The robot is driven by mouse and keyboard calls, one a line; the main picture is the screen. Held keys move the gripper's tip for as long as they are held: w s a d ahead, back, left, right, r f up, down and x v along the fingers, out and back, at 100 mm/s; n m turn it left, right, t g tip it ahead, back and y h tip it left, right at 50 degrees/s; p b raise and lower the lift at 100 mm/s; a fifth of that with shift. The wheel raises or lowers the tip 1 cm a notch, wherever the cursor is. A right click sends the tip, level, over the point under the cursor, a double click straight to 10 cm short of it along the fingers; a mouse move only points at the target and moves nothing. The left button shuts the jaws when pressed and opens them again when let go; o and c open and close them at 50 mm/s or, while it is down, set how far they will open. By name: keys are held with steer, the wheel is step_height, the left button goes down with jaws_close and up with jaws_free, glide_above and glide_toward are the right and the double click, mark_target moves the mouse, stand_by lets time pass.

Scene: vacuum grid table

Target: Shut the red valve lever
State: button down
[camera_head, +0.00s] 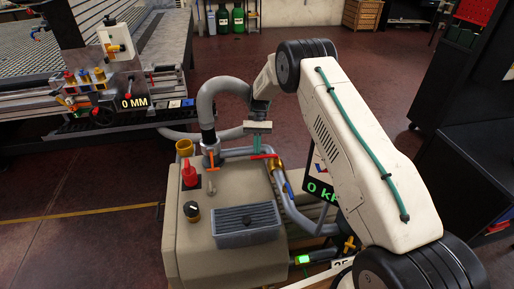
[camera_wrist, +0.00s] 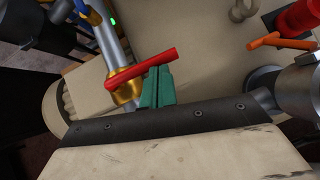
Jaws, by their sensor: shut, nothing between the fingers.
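The red valve lever (camera_head: 263,156) sits on a brass valve (camera_head: 276,164) in the grey piping behind the beige machine box. In the wrist view the lever (camera_wrist: 142,68) lies slantwise across the line of the grey pipe, with its pivot end over the brass body (camera_wrist: 127,90). My gripper (camera_head: 257,143) is just above the lever's free end in the head view. In the wrist view its green fingers (camera_wrist: 157,85) are together, with nothing between them, right beside the lever's free half. I cannot tell whether they touch it.
The beige box (camera_head: 220,190) carries a red knob (camera_head: 189,174), a black dial (camera_head: 191,211) and a grey vented block (camera_head: 246,224). An orange handle (camera_wrist: 279,41) and a thick grey hose (camera_head: 207,105) stand close by. A digital display (camera_head: 325,190) is partly behind my arm.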

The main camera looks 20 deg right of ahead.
steer(key=v, duration=0.8)
steer(key=s+r+t, duration=0.1)
steer(key=s+r, duration=0.2)
steer(key=r, duration=0.5)
steer(key=s+r+t, duration=0.1)
steer(key=s+r, duration=0.1)
steer(key=r, duration=0.7)
steer(key=s+r+n+t+h, duration=0.1)
steer(key=s+r+n+t, duration=0.1)
steer(key=s+r, duration=1.05)
steer(key=s+r+n+t+h, duration=0.1)
steer(key=s+r, duration=0.1)
steer(key=s, duration=0.7)
steer(key=s+r+t, duration=0.1)
steer(key=s+r, duration=0.2)
steer(key=s, duration=0.6)
steer(key=s+f+n+t, duration=0.1)
steer(key=s+f, duration=0.4)
steer(key=s, duration=0.9)
steer(key=shift+f+t+h, duration=0.15)
steer(key=shift+t+h, duration=0.25)
steer(key=shift+t, duration=0.4)
